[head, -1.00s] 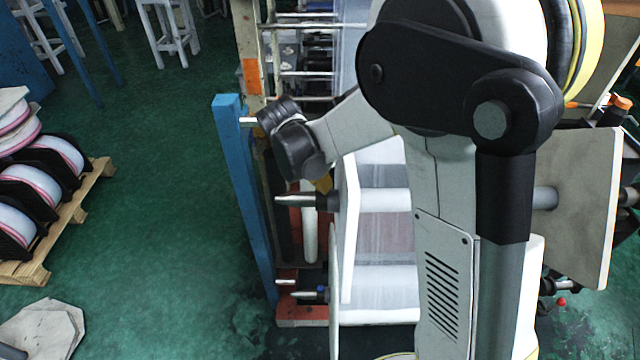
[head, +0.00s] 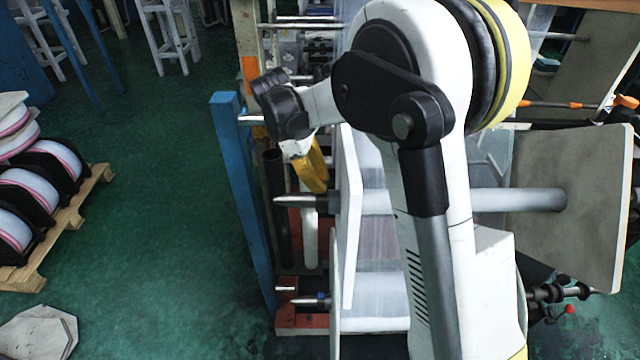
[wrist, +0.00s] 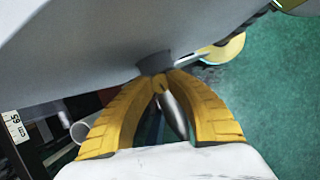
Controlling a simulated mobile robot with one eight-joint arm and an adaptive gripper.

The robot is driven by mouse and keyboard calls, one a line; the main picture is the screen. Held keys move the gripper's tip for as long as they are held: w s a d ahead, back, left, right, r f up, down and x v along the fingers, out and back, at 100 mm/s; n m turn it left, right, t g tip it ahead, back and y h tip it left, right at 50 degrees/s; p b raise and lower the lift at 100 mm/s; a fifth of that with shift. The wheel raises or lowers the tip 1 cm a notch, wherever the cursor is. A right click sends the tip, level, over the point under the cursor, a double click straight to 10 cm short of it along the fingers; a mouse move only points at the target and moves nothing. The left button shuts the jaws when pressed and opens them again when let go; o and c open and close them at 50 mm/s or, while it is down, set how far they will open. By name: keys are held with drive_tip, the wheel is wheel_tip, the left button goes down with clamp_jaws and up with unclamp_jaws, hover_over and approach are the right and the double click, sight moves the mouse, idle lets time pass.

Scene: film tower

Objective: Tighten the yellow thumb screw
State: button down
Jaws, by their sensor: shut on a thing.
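My gripper's yellow fingers (head: 316,172) point down just above the collar end of a grey pointed shaft (head: 292,202) in the head view. In the wrist view, the fingertips (wrist: 158,80) close together at the dark grey collar (wrist: 155,63), which sits against a large pale plate (wrist: 80,45). A small yellow piece, seemingly the thumb screw (wrist: 159,87), shows between the fingertips. It is mostly hidden by the fingers, and its turn cannot be read. The shaft's silver tip (wrist: 173,115) shows between the fingers.
A blue post (head: 243,200) stands left of the shaft. A white flange (head: 350,215) and clear film lie right of it, partly behind my arm. A pallet of reels (head: 60,220) is at the left. Green floor (head: 160,200) between pallet and post is clear.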

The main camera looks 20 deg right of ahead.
drive_tip(key=m+g+y, duration=0.1)
drive_tip(key=m, duration=0.2)
drive_tip(key=m+b, duration=0.1)
drive_tip(key=m, duration=0.2)
drive_tip(key=shift+d+f+g+y, duration=0.1)
drive_tip(key=shift+g+y, duration=0.3)
drive_tip(key=m+y, duration=0.1)
drive_tip(key=m, duration=0.2)
drive_tip(key=m+y, duration=0.1)
drive_tip(key=m, duration=0.2)
drive_tip(key=shift+g+b, duration=0.3)
drive_tip(key=shift+b, duration=0.05)
drive_tip(key=c, duration=1.2)
unclamp_jaws()
drive_tip(key=shift+w, duration=0.1)
drive_tip(key=v, duration=1.2)
drive_tip(key=shift+d, duration=0.2)
